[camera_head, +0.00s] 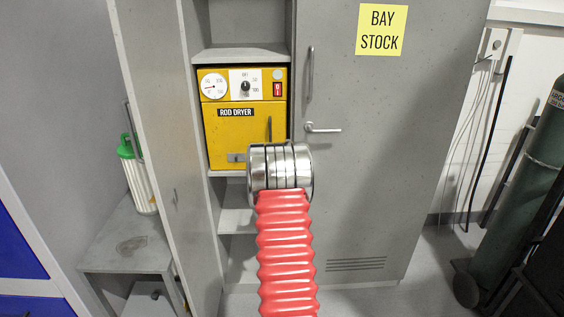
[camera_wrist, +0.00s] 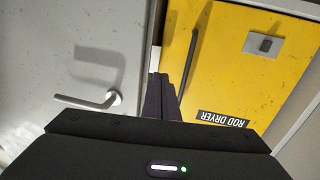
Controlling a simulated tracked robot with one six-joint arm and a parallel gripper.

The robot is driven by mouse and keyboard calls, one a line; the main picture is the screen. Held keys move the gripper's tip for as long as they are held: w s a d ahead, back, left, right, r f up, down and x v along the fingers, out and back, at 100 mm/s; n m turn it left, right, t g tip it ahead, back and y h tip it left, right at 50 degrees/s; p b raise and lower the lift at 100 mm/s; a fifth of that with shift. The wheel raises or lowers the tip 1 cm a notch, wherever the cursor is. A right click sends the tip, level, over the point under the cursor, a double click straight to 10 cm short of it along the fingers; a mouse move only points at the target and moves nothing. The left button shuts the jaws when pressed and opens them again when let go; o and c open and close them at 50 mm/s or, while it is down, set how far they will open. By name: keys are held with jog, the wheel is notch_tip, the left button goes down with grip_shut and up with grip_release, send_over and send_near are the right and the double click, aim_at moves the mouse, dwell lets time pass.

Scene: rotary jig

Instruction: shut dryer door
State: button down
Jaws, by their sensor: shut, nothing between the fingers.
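The yellow rod dryer (camera_head: 243,88) sits on a shelf in the grey cabinet. Its yellow door (camera_head: 225,135) looks near flush with the body in the head view; I cannot tell whether a small gap is left. A dark upright handle (camera_head: 269,129) is on the door's right side; it also shows in the wrist view (camera_wrist: 196,40). My gripper (camera_wrist: 161,78) shows in the wrist view, shut and empty, in front of the door's handle-side edge. Its fingers overlap the handle's end; contact cannot be told. In the head view my arm hides the gripper.
The cabinet's left leaf (camera_head: 160,120) stands open. The right leaf (camera_head: 370,170), with a lever handle (camera_head: 323,128), is beside the dryer and close to my fingers. A green-topped container (camera_head: 137,170) stands on a grey bench (camera_head: 125,240) at left. A gas cylinder (camera_head: 520,180) stands at right.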

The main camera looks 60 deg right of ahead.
jog(key=shift+s+v, duration=0.25)
jog(key=shift+v, duration=1.25)
jog(key=shift+d, duration=0.15)
jog(key=shift+w+f, duration=0.1)
